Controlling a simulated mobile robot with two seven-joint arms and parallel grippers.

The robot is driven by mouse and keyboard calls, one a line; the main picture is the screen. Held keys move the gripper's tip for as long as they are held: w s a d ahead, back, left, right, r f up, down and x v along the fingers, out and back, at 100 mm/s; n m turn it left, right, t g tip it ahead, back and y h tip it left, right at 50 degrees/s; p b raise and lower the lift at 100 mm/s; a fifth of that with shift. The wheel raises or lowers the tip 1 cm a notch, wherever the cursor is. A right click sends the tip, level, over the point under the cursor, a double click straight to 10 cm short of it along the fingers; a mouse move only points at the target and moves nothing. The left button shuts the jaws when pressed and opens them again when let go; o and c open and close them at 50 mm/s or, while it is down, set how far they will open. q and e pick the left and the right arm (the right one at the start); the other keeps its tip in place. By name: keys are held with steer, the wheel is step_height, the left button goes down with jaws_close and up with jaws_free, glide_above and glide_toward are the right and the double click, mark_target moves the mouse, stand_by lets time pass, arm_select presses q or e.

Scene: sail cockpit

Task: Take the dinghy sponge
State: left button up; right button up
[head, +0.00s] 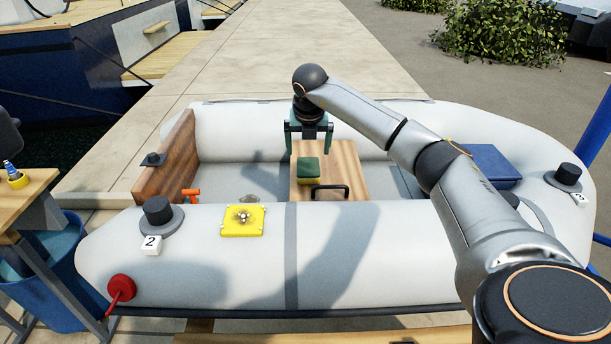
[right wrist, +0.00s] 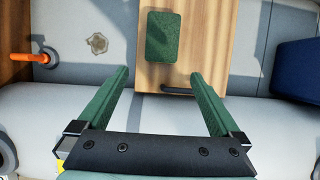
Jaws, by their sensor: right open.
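The dinghy sponge (head: 308,170) is a small block with a green top and a yellowish lower part. It lies on the wooden thwart (head: 346,163) inside the white dinghy. In the right wrist view the sponge (right wrist: 163,37) shows its green top, beyond the fingertips and roughly midway between their lines. My right gripper (head: 308,142) is open and empty, pointing down, above and behind the sponge in the head view. Its green fingers (right wrist: 158,72) stand wide apart and do not touch the sponge. My left gripper is out of view.
A black handle (head: 330,190) stands on the thwart close to the sponge. A blue box (head: 488,166) is at the right of the dinghy. An orange handle (head: 191,194) is at the left.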

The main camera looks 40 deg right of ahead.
mark_target(309, 170)
steer(key=b+x, duration=0.1)
steer(key=x, duration=0.5)
steer(key=shift+f+b, duration=0.25)
steer(key=shift+b, duration=0.1)
steer(key=shift+d+b+x, duration=0.15)
steer(key=shift+b+x, duration=0.45)
steer(key=shift+x, duration=0.7)
steer(key=shift+d+b+x, duration=0.2)
steer(key=shift+b+x, duration=0.35)
steer(key=shift+x, duration=0.7)
steer(key=shift+w+d+f, duration=0.1)
steer(key=shift+w, duration=0.2)
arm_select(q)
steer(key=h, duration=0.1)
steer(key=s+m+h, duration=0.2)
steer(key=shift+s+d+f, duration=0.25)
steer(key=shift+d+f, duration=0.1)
arm_select(e)
steer(key=c, duration=1.2)
